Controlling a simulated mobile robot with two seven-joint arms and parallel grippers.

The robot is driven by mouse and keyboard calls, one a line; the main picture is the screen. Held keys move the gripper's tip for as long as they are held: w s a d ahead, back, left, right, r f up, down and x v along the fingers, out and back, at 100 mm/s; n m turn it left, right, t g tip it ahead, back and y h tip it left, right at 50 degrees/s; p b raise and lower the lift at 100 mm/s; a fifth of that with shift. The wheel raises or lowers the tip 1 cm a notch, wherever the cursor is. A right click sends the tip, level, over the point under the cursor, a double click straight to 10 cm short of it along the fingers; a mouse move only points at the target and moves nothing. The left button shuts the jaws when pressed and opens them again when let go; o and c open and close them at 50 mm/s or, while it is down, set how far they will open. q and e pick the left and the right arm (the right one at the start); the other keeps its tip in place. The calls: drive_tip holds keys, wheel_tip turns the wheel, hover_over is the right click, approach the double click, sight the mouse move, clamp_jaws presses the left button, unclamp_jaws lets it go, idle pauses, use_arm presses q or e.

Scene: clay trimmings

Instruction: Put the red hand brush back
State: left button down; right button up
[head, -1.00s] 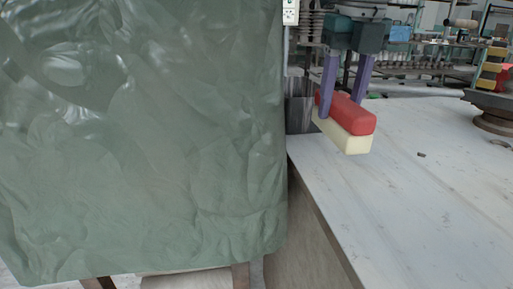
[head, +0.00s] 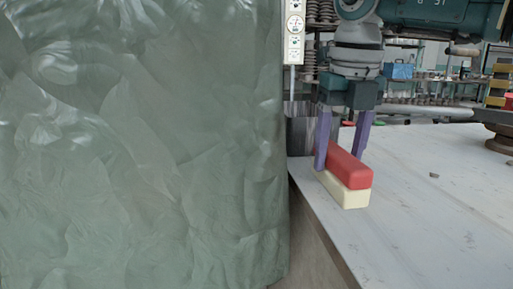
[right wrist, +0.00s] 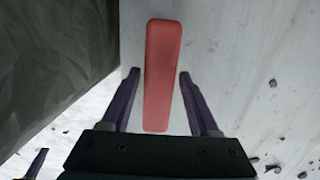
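The red hand brush (head: 350,168) has a red back and a cream bristle block. In the head view it is at the near left side of the pale tabletop (head: 430,220), bristles down, seemingly resting on it. My right gripper (head: 341,162) points down over it, one finger on each side. In the right wrist view the red back (right wrist: 162,80) lies lengthwise between the fingertips (right wrist: 159,73), with a narrow gap at the left finger, so the gripper looks open around it.
A large green sheet (head: 140,150) fills the left of the head view, close to the table's left edge. A dark streaked container (head: 300,132) is behind the brush. A dark round stand (head: 497,128) is at the right. The tabletop right of the brush is mostly clear, with a small dark crumb (head: 434,175).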

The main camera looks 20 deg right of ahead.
sight(343, 154)
drive_tip(key=shift+o, duration=1.1)
wheel_tip(343, 154, up, 12)
drive_tip(key=s+p, duration=0.1)
drive_tip(key=p, duration=0.1)
drive_tip(key=shift+s+a+p, duration=0.2)
drive_tip(key=shift+s+p, duration=0.05)
drive_tip(key=shift+p, duration=0.15)
drive_tip(key=shift+r, duration=0.1)
